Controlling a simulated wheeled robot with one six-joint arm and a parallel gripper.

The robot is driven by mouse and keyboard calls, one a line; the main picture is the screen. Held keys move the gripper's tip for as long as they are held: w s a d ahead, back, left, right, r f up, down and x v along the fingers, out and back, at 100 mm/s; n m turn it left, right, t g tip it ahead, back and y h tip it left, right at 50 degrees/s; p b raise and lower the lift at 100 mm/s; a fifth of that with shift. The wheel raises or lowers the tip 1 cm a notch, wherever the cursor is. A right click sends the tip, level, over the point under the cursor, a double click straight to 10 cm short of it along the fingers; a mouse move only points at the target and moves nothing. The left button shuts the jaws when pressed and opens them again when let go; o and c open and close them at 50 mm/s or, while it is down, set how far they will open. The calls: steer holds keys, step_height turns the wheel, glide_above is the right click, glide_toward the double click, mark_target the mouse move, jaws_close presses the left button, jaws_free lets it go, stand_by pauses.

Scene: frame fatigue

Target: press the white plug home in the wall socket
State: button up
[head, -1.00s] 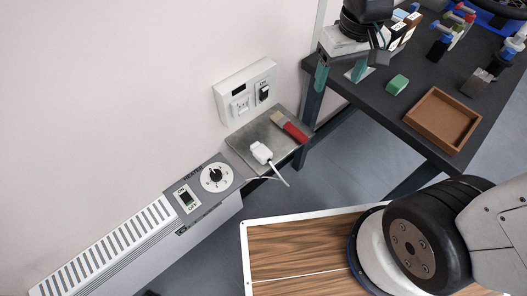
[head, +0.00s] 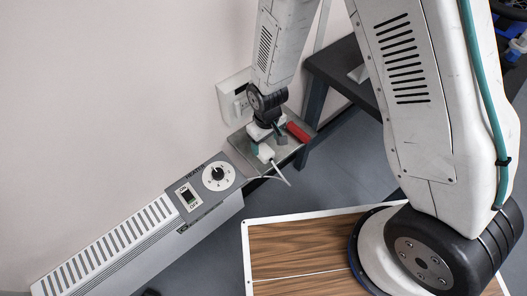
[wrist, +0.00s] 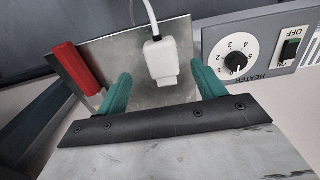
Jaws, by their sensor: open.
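The white plug (head: 265,152) lies on a small grey metal shelf (head: 291,150) below the wall socket, its white cord trailing off the front edge. In the wrist view the plug (wrist: 161,62) is between and just beyond the two teal fingertips of my gripper (wrist: 158,88), with a gap on each side. My gripper (head: 266,145) is open above the shelf and holds nothing. The wall socket (head: 236,97) is on the white wall above the shelf; my arm hides its right part in the head view. The wrist view does not show the socket.
A red-handled tool (head: 298,132) lies on the shelf beside the plug; it shows in the wrist view (wrist: 76,70). The heater (head: 130,235) with dial and switch adjoins the shelf's left side. A dark table (head: 345,75) stands to the right, partly behind my arm.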

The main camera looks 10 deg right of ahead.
mark_target(265, 152)
step_height(265, 152, down, 6)
steer(key=shift+s+a, duration=0.1)
steer(key=shift+a, duration=0.05)
steer(key=c, duration=1.1)
